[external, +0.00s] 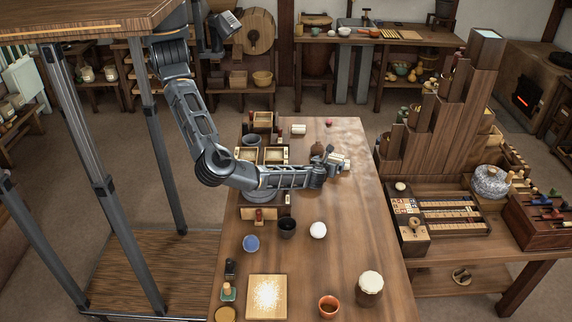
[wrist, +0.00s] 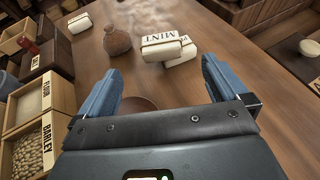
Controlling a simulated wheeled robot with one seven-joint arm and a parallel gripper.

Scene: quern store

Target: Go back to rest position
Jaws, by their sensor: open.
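My gripper (external: 333,162) is stretched out low over the wooden table in the external view. In the wrist view its two blue-grey fingers (wrist: 160,85) are spread wide, with nothing held between them. A white block labelled MINT (wrist: 168,50) lies on the table just beyond the fingertips, apart from them. Another pale block touches or nearly touches it. A brown round-bellied jar (wrist: 117,42) stands to their left; it also shows in the external view (external: 317,150). A brown round thing (wrist: 138,103) is partly hidden under my gripper.
Labelled bins FLOUR (wrist: 28,98) and BARLEY (wrist: 52,148) stand close on the left. On the near table are a white ball (external: 318,230), dark cup (external: 287,228), blue bowl (external: 251,243), orange pot (external: 329,306) and lidded jar (external: 370,288). The table's right half is mostly clear.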

